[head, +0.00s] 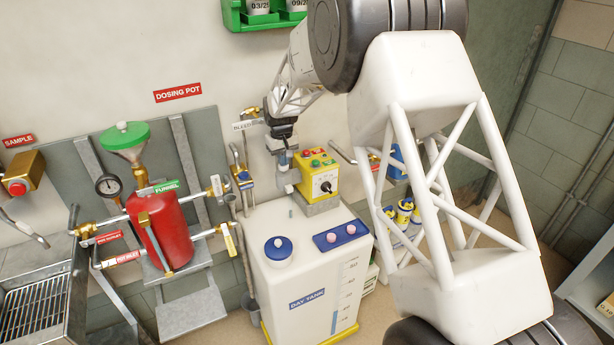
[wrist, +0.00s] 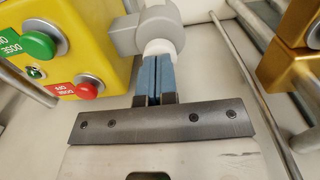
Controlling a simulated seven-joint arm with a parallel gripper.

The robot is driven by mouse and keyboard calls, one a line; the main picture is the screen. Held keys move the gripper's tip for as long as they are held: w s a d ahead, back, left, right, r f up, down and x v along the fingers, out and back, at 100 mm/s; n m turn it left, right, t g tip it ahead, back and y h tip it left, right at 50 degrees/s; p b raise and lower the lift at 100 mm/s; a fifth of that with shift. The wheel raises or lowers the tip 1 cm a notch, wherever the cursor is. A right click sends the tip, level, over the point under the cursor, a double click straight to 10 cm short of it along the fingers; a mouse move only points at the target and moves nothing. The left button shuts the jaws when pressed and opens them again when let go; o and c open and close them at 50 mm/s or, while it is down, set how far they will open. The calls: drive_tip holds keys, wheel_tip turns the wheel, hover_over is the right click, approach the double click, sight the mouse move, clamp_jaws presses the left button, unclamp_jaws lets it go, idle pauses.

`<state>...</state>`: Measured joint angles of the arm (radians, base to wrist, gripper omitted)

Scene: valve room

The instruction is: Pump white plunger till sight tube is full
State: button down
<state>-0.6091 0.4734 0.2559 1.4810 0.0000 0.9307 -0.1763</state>
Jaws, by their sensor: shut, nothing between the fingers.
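In the wrist view a white round part (wrist: 160,46), which looks like the plunger, sticks out of a grey housing (wrist: 148,25) beside the yellow pump (wrist: 113,50). My gripper (wrist: 152,62) is shut, its two blue fingers side by side with nothing between them. The fingertips are at the white part's end; I cannot tell whether they touch it. In the head view my gripper (head: 282,138) is just left of the yellow pump (head: 318,178), above the white day tank (head: 290,255).
The pump has a green button (wrist: 38,45) and a red button (wrist: 86,88). Brass fittings (wrist: 290,70) and a thin pipe (wrist: 250,80) stand close at the wrist view's right. A red dosing pot (head: 162,230) with a green funnel (head: 126,138) stands at left.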

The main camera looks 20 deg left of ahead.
drive_tip(key=shift+r, duration=1.7)
drive_tip(key=shift+f, duration=1.95)
drive_tip(key=shift+r, duration=1.95)
drive_tip(key=shift+f, duration=2)
drive_tip(key=shift+r, duration=2)
